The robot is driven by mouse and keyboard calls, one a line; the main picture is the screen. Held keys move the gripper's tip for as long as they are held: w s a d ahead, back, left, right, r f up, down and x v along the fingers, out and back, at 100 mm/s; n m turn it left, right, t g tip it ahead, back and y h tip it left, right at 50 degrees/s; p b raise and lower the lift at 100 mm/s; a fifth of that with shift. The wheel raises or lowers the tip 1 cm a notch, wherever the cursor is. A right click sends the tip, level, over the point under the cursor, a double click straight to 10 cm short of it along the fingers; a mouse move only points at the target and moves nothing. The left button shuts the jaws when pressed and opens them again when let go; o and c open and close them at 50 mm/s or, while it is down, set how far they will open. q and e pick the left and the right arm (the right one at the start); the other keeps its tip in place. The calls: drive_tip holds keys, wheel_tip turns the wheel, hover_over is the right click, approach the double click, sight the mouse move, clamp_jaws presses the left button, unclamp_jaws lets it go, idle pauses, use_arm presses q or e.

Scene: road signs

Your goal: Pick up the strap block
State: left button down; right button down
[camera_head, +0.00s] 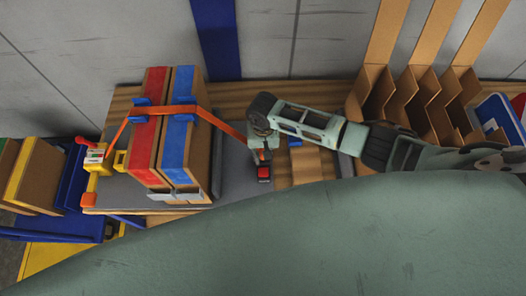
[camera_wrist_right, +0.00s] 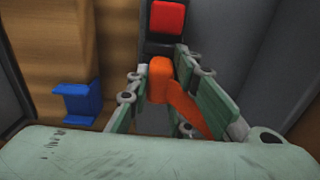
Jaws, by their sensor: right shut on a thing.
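The strap block is an orange block (camera_wrist_right: 160,78) between the fingers of my right gripper (camera_wrist_right: 165,92) in the right wrist view. That gripper is shut on it. In the head view my right gripper (camera_head: 264,154) points down just right of the boxes, and the block is mostly hidden there. An orange strap (camera_head: 222,125) runs from the gripper over a red-topped box (camera_head: 150,125) and a blue-topped box (camera_head: 181,125) to the left side. My left gripper is not in view.
A red button-like piece on a black base (camera_head: 264,173) is right by the gripper; it also shows in the right wrist view (camera_wrist_right: 167,17). A blue bracket (camera_wrist_right: 78,102) lies to the left there. Wooden dividers (camera_head: 415,100) stand right. Yellow and blue pieces (camera_head: 75,175) are left.

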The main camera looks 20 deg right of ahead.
drive_tip(key=shift+r, duration=0.5)
drive_tip(key=r, duration=0.3)
drive_tip(key=shift+s+d+r, duration=0.2)
drive_tip(key=shift+s+d, duration=0.1)
drive_tip(key=s+d+r, duration=0.6)
drive_tip(key=s+d, duration=0.1)
drive_tip(key=s, duration=0.1)
drive_tip(key=shift+r, duration=0.3)
drive_tip(key=shift+d, duration=0.1)
drive_tip(key=c, duration=2.1)
unclamp_jaws()
drive_tip(key=c, duration=0.4)
